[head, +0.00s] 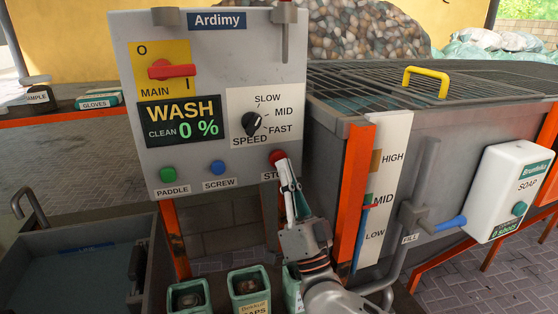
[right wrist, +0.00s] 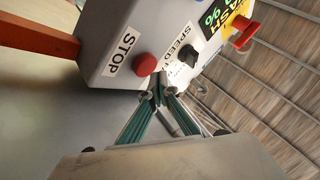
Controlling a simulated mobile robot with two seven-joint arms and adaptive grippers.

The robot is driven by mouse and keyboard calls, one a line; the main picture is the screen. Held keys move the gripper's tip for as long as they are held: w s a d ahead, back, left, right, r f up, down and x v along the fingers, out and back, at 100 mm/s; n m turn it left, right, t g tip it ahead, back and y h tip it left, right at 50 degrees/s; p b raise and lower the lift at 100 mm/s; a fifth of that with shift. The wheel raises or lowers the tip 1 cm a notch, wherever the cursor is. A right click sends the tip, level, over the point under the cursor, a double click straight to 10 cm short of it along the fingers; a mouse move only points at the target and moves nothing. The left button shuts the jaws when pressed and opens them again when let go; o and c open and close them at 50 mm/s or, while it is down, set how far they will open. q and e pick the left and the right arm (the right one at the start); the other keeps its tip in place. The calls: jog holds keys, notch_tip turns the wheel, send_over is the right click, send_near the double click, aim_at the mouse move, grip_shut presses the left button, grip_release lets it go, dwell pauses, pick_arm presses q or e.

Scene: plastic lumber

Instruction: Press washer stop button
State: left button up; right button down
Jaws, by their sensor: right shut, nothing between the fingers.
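The grey washer control panel (head: 215,60) stands in front of me. Its red stop button (head: 276,157) is at the lower right, with the STOP label partly hidden by my right gripper (head: 286,168). That gripper is shut and empty, its fingertips pointing up at the button's lower edge. In the right wrist view the stop button (right wrist: 145,64) shows whole, close to the shut fingertips (right wrist: 158,92); I cannot tell whether they touch it. My left gripper is out of view.
The panel also carries a green PADDLE button (head: 167,174), a blue SCREW button (head: 217,167), a speed knob (head: 252,122) and a red main switch (head: 172,69). Green bins (head: 249,287) stand below. An orange post (head: 352,185) and metal tank (head: 440,140) are at right.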

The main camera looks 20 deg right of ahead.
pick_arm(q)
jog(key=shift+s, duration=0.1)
pick_arm(e)
jog(key=shift+w, duration=0.15)
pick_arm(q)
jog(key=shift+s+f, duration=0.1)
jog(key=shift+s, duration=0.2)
pick_arm(e)
jog(key=shift+w, duration=0.25)
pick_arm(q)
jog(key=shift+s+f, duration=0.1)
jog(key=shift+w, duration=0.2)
pick_arm(e)
jog(key=shift+w, duration=0.1)
